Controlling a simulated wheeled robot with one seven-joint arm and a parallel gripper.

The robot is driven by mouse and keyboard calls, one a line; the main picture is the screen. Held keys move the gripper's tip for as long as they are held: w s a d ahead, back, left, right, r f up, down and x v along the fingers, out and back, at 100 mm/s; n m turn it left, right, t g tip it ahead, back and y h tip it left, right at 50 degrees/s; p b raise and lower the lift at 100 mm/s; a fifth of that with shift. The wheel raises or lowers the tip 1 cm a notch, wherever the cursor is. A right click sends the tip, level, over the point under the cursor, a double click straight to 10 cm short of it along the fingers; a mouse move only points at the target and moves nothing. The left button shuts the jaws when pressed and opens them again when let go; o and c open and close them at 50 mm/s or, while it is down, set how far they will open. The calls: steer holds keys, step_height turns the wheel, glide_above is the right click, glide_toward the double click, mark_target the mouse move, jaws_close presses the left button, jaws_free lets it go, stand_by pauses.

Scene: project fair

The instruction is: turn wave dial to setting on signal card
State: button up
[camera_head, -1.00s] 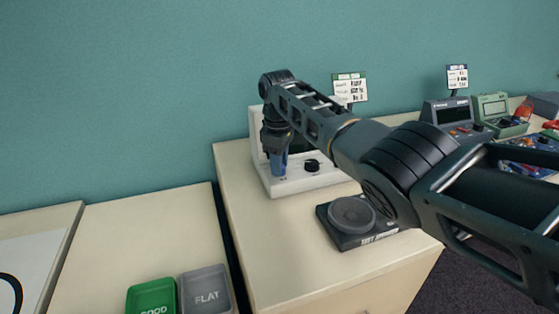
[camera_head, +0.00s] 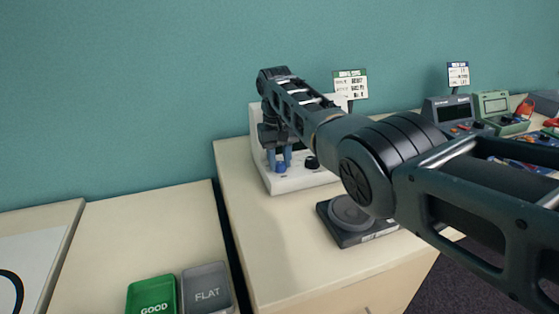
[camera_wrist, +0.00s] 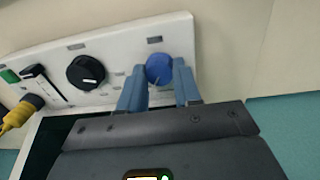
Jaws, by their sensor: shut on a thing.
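A white device (camera_head: 300,182) stands on the cream cabinet by the wall. Its front carries a blue knob (camera_head: 281,168) and a black dial (camera_head: 312,163). My gripper (camera_head: 280,158) points down at the panel, its two blue fingers on either side of the blue knob. In the wrist view the fingers (camera_wrist: 159,80) are shut on the blue knob (camera_wrist: 159,69). The black dial (camera_wrist: 86,72) with a white mark is beside it, untouched. I cannot read which knob is the wave dial. A card (camera_head: 350,85) stands behind the device; its print is too small to read.
A black box with a round grey top (camera_head: 350,214) sits in front of the device. A yellow plug (camera_wrist: 22,112) is in the panel's other end. Instruments (camera_head: 448,110) and a second card (camera_head: 458,75) are at right. Green (camera_head: 152,295) and grey (camera_head: 206,288) trays lie front left.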

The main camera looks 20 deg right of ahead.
mark_target(278, 164)
steer(key=shift+w+r+m, duration=0.1)
steer(key=shift+m, duration=0.5)
steer(key=o, duration=1.1)
steer(key=shift+c, duration=0.2)
step_height(278, 164, up, 8)
steer(key=shift+a+f+b, duration=0.15)
steer(key=shift+b, duration=0.2)
